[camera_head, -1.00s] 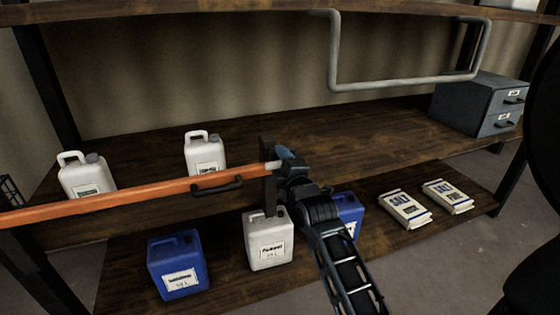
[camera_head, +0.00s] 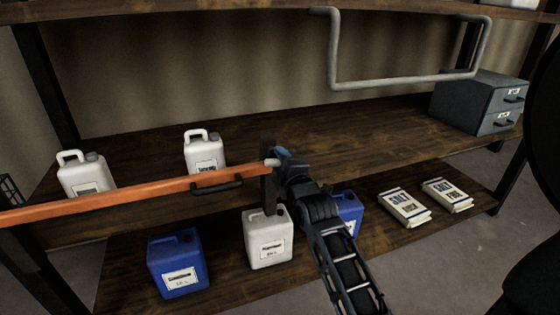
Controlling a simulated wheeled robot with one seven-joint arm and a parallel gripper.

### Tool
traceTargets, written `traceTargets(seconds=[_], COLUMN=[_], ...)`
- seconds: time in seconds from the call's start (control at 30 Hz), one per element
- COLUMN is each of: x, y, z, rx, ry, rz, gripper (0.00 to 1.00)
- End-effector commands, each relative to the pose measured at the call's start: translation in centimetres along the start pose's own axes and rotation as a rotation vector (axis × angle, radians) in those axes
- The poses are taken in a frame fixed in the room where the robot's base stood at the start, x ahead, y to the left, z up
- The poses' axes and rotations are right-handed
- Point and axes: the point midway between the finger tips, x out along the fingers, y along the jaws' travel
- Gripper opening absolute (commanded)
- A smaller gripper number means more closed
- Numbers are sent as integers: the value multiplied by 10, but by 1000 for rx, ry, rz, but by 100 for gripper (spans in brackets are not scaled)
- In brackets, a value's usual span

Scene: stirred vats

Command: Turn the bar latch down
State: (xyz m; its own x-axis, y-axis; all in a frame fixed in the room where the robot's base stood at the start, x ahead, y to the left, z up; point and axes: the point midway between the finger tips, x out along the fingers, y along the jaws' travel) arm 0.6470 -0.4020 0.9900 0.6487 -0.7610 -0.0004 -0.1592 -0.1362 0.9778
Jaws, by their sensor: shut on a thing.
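The bar latch is a long orange bar (camera_head: 110,196) that runs across the front of the shelf from the left edge to a dark upright post (camera_head: 267,175). It slopes slightly up to the right. A black handle (camera_head: 217,187) sits on it near its right end. A pale grey tip (camera_head: 272,163) shows at the bar's right end, by the post. My gripper (camera_head: 281,157) is at this tip and shut on the bar's end; its fingers are small here and partly hidden by my wrist.
White jugs (camera_head: 205,152) stand on the middle shelf behind the bar. A grey drawer box (camera_head: 476,104) and a bent grey pipe (camera_head: 400,84) are at the right. The middle shelf's centre is clear.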

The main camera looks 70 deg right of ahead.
Motion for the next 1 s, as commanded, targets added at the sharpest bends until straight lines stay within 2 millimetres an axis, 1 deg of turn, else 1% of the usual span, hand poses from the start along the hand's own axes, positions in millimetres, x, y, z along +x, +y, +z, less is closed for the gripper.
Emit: traceTargets(seconds=[0.17, 0.37, 1.0], x=[0, 0, 0], y=[0, 0, -2], z=[-1, -2, -2], rx=[62, 202, 806], ry=[2, 4, 3], rz=[0, 0, 0], gripper=[4, 4, 4])
